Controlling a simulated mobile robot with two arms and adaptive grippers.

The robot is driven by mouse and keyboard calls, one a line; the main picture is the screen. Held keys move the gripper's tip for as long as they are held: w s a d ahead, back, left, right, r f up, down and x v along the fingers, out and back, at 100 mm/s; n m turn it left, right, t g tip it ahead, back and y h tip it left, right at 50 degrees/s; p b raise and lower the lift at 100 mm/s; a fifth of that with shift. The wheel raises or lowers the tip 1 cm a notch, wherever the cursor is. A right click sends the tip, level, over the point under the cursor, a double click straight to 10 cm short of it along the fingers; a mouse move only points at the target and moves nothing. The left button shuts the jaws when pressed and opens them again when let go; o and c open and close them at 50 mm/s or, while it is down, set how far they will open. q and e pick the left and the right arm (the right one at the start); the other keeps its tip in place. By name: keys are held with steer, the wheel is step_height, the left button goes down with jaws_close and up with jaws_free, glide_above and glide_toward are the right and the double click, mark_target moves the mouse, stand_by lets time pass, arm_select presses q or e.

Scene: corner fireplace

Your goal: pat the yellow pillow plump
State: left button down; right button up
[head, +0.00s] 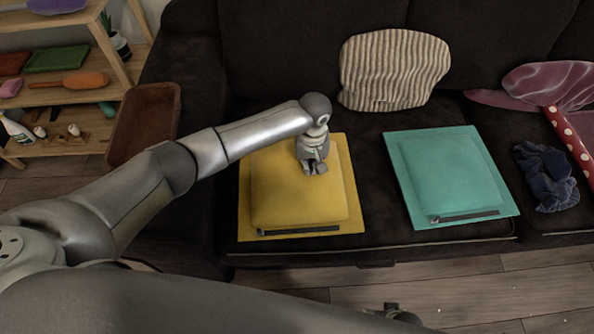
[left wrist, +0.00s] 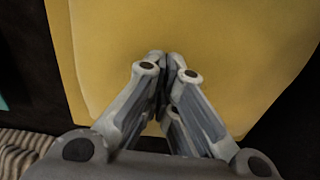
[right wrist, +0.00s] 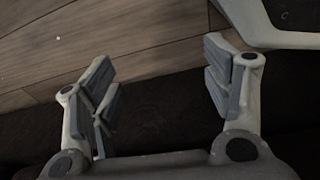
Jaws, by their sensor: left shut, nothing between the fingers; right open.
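The yellow pillow (head: 290,205) lies flat on the dark sofa seat, with a dark zip strip along its front edge. My left gripper (head: 315,168) is over the pillow's upper right part, pointing down. Its fingers are shut with nothing between them. In the left wrist view the yellow pillow (left wrist: 240,50) fills most of the picture beyond the closed fingertips (left wrist: 165,58). I cannot tell whether the tips touch the cloth. My right gripper (right wrist: 160,90) is open and empty, above the floor and the dark sofa edge.
A teal pillow (head: 450,180) lies to the right on the seat. A striped cushion (head: 393,68) leans on the backrest. A dark blue crumpled cloth (head: 545,178) and a dotted red roll (head: 570,145) are at far right. A wooden shelf (head: 120,65) and a brown bin (head: 145,122) stand left.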

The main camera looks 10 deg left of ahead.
arm_select(q)
steer(key=shift+r, duration=0.3)
steer(key=shift+r+p, duration=0.6)
steer(key=shift+p, duration=0.55)
steer(key=shift+r+p, duration=0.25)
steer(key=shift+p, duration=0.15)
steer(key=shift+r+p, duration=0.3)
steer(key=shift+p, duration=0.15)
arm_select(e)
steer(key=s+d+f, duration=0.1)
steer(key=s+f, duration=0.2)
steer(key=s, duration=0.3)
steer(key=s+d+f+g, duration=0.1)
steer(key=s+f, duration=0.3)
steer(key=s, duration=0.3)
steer(key=shift+d, duration=0.15)
arm_select(q)
steer(key=shift+r, duration=0.1)
